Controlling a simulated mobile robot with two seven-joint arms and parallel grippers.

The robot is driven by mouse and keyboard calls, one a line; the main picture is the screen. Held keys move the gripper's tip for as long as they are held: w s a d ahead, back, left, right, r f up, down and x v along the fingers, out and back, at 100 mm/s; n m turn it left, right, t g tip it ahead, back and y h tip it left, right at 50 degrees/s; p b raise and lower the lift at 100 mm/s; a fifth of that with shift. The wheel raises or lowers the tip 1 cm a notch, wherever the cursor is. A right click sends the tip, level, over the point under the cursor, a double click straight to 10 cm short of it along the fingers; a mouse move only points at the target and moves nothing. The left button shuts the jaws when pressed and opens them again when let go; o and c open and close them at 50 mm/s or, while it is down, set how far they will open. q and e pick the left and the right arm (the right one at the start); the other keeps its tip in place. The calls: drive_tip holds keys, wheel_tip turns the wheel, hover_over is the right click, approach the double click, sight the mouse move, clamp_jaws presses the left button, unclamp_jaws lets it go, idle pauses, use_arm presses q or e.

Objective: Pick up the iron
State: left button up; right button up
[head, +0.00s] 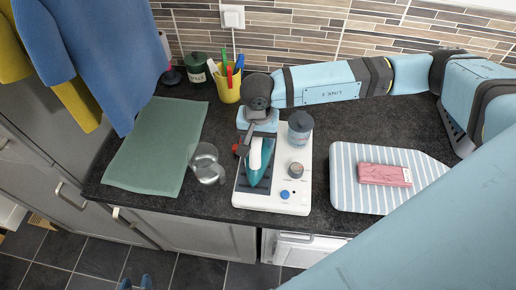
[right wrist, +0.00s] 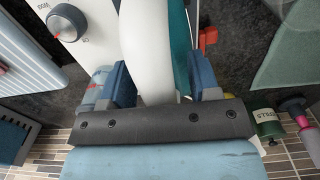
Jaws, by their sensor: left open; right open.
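The iron (head: 259,165), teal with a white handle, lies on a white base station (head: 300,160) on the dark worktop. My right gripper (head: 256,132) is over the iron's back end, coming in from above and behind. In the right wrist view, the white handle of the iron (right wrist: 148,45) runs between the blue fingers of my right gripper (right wrist: 158,80). The fingers are open, one on each side of the handle; whether they touch it is hard to tell. My left gripper (head: 135,282) shows only as two blue tips, apart, at the bottom edge, with nothing between them.
A clear glass jug (head: 207,164) stands close left of the station. A green towel (head: 150,150) lies further left. A striped pad (head: 350,185) with a pink packet (head: 384,174) is to the right. A yellow pen cup (head: 229,90) and dark jar (head: 196,70) stand behind.

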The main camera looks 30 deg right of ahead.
drive_tip(key=shift+f+b, duration=0.2)
drive_tip(key=shift+b, duration=0.4)
idle(0.5)
clamp_jaws()
idle(0.3)
